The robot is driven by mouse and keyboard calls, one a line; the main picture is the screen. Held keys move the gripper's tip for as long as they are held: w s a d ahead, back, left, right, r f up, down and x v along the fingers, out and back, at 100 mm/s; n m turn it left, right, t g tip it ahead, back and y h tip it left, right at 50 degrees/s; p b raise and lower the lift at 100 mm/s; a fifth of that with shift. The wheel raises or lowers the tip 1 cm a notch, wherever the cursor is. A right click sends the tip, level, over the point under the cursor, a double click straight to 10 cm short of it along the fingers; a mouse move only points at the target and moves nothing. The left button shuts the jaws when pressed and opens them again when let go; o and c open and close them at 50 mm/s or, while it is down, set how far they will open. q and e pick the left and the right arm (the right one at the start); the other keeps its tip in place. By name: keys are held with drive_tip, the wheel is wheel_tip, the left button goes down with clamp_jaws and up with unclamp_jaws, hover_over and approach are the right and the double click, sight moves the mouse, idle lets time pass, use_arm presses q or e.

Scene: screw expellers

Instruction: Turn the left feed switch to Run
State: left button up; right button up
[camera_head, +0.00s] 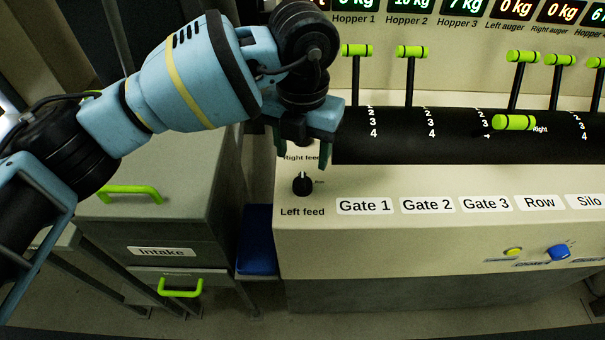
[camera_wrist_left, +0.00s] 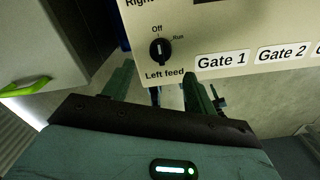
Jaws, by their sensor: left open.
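The left feed switch (camera_head: 303,185) is a small black rotary knob on the cream panel, above the label "Left feed". In the left wrist view the knob (camera_wrist_left: 160,51) has "Off" printed above it and "Run" to its upper right. Its white mark points up, toward Off. My left gripper (camera_head: 311,153) is open and empty, with its fingers just above the switch in the head view and apart from it as far as I can tell. In the left wrist view the fingers (camera_wrist_left: 157,92) show spread below the knob. My right gripper is not in view.
The right feed switch is mostly hidden behind my left gripper. Green-handled levers (camera_head: 410,52) stand along the black drum (camera_head: 400,135). A blue knob (camera_head: 558,252) and a yellow button (camera_head: 513,251) sit at the panel's right. A grey Intake cabinet (camera_head: 165,225) stands to the left.

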sight(302, 179)
use_arm(q)
wheel_tip(302, 179, down, 8)
drive_tip(key=shift+r, duration=0.2)
idle(0.3)
drive_tip(key=c, duration=1)
